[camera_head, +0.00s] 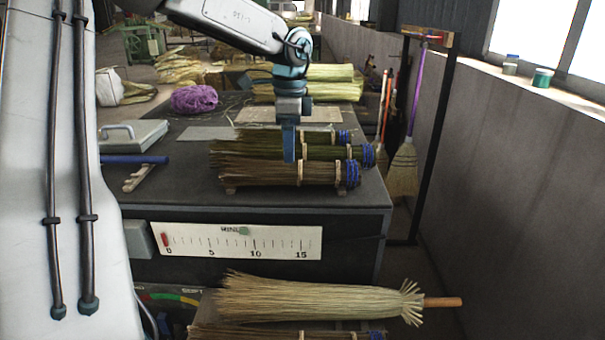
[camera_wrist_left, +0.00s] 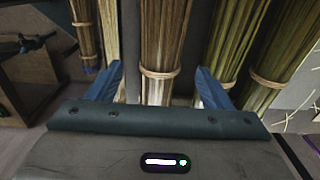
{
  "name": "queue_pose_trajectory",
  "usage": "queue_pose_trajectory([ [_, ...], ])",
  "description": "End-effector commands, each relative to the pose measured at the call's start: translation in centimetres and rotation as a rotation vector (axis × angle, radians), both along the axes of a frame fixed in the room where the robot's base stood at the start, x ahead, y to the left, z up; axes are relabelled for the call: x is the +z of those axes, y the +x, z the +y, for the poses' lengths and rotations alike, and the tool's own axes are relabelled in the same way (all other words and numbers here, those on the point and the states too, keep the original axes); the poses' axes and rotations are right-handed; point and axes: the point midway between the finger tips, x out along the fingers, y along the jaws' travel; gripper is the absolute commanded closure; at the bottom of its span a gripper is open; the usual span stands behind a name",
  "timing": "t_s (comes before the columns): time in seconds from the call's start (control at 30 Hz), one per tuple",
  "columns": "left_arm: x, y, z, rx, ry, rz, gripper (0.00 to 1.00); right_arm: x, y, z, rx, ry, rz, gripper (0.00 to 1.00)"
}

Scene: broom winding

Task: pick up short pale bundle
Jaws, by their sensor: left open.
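My left gripper (camera_head: 289,160) points down over several straw bundles lying side by side on the dark bench (camera_head: 250,197). In the left wrist view its two blue fingers (camera_wrist_left: 160,90) are apart. I cannot tell which is the short pale bundle.
Pale straw bundles (camera_head: 330,90) lie behind the arm. Purple twine (camera_head: 194,98), a grey case (camera_head: 133,138) and a blue-handled tool (camera_head: 135,160) sit at the left. A large pale broom head (camera_head: 310,299) lies in front, below the ruler (camera_head: 235,241). A black frame (camera_head: 430,130) stands right.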

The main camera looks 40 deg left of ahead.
Motion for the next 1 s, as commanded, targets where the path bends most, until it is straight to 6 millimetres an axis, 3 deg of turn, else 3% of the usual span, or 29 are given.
queue_pose_trajectory([
  [0.17,-1.1,0.0,0.0,-0.001,-0.002,-0.001,0.27,0.9,0.0,-0.3,0.001,-0.003,0.0,0.64],
  [0.47,-4.1,-0.4,-0.1,-0.001,-0.003,0.002,0.27,4.1,2.1,0.1,0.001,0.001,-0.028,0.64],
  [0.63,-6.0,-0.3,-0.1,-0.001,-0.002,-0.002,0.27,4.6,1.6,0.5,-0.001,0.006,-0.023,0.64],
  [0.9,-6.4,-0.2,-0.1,0.0,-0.002,-0.004,0.27,4.4,1.0,0.8,-0.002,0.009,-0.015,0.64],
  [1.0,-6.4,-0.2,-0.1,-0.001,-0.002,-0.004,0.46,4.4,1.0,0.8,-0.002,0.009,-0.015,0.64],
])
